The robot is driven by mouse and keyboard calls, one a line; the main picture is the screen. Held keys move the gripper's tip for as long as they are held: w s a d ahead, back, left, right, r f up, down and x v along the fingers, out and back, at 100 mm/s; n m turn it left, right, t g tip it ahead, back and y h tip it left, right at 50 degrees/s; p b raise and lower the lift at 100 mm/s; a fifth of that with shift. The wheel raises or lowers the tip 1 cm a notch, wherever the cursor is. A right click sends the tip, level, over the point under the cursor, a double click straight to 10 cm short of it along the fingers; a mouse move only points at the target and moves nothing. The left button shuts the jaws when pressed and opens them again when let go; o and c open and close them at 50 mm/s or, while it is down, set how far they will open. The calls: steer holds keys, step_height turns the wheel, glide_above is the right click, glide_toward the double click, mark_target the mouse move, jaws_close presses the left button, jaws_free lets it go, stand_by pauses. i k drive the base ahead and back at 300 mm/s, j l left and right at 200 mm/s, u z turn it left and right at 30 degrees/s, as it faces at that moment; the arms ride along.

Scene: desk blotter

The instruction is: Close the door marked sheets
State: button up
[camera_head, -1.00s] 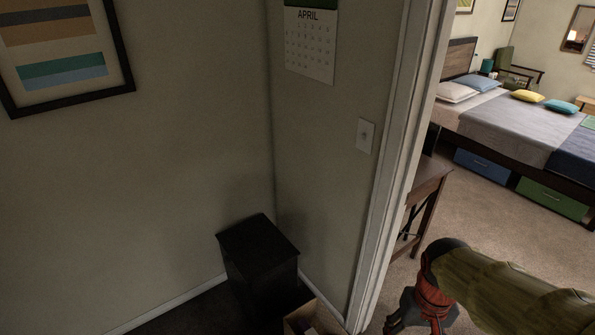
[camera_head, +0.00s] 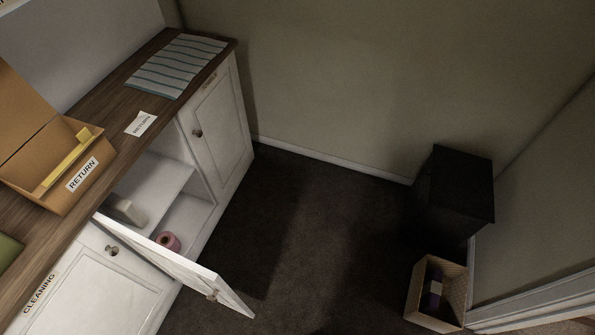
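One white cabinet door (camera_head: 190,270) in the low cabinet at the left stands swung open over the dark floor, with a round knob on it. No sheets label can be read on it from here. The open compartment (camera_head: 160,174) behind it has a shelf, with a pale item (camera_head: 126,210) and a pink roll (camera_head: 168,241) inside. The door to its right (camera_head: 216,125) is shut; the small label at its top is too small to read. The door to its left (camera_head: 95,285) is shut, below a CLEANING label (camera_head: 39,291). My gripper is out of view.
The wooden countertop (camera_head: 82,118) bears an open cardboard box (camera_head: 28,185) marked RETURN, a RETURN card (camera_head: 141,123) and a striped cloth (camera_head: 177,66). A black bin (camera_head: 456,190) and an open box (camera_head: 452,287) stand at the right. The dark floor (camera_head: 310,235) between is clear.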

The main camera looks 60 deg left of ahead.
mark_target(206, 281)
steer(key=u, duration=3.45)
steer(key=i+l+u, duration=0.1)
steer(key=l, duration=0.25)
steer(key=i+l+u, duration=0.1)
steer(key=l, duration=0.3)
steer(key=i, duration=0.1)
